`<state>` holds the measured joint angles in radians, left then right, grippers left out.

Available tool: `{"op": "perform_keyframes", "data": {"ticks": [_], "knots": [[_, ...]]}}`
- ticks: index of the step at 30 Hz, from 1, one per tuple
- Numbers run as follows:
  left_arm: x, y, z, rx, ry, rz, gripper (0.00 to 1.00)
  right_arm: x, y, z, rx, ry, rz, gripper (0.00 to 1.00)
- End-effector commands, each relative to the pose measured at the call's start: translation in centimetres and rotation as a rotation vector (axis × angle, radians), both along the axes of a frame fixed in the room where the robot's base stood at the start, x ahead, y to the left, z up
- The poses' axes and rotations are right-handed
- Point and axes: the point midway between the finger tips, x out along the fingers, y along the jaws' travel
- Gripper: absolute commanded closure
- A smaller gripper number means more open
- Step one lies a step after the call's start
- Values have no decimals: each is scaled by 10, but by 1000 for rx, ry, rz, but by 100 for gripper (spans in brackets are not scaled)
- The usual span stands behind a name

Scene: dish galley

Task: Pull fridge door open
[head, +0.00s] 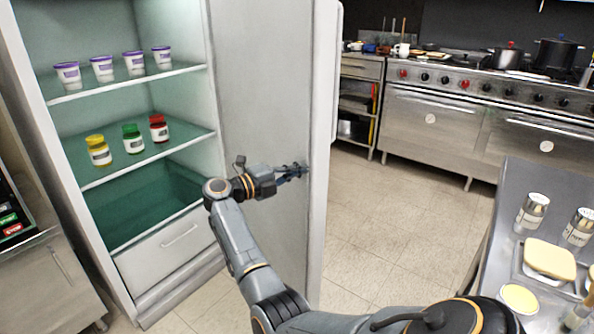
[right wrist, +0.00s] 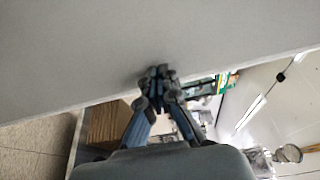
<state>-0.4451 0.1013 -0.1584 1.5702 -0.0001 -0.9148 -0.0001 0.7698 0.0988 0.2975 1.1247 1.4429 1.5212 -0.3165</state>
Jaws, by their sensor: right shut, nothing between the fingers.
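The fridge door (head: 262,95) stands wide open, swung out to the right of the fridge body. The fridge's glass shelves (head: 160,150) are in plain view at the left. My right gripper (head: 303,170) is shut and empty at the inner face of the door, near its free edge. In the right wrist view the shut fingertips (right wrist: 158,72) lie at the edge of the pale door panel (right wrist: 130,40); whether they touch it I cannot tell. The door's outer side and handle are hidden. My left gripper is not in view.
Several purple-lidded cups (head: 102,68) and jars (head: 133,138) stand on the shelves. A steel counter (head: 500,240) with cans (head: 531,213) and bread-like slabs (head: 549,259) is at the right. A stove (head: 470,115) stands behind. The tiled floor (head: 400,215) between is clear.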

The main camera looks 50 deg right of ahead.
Motion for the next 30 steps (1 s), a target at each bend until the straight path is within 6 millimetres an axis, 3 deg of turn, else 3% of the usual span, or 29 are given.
{"op": "perform_keyframes", "data": {"ticks": [5,11,21,30], "knots": [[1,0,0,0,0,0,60,-5,-12,0,0,0,-1,100],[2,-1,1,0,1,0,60,-19,-55,0,0,-1,-6,100],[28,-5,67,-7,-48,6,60,-42,-179,-2,1,-1,2,100],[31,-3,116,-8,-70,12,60,-41,-259,-2,2,-1,143,100]]}}
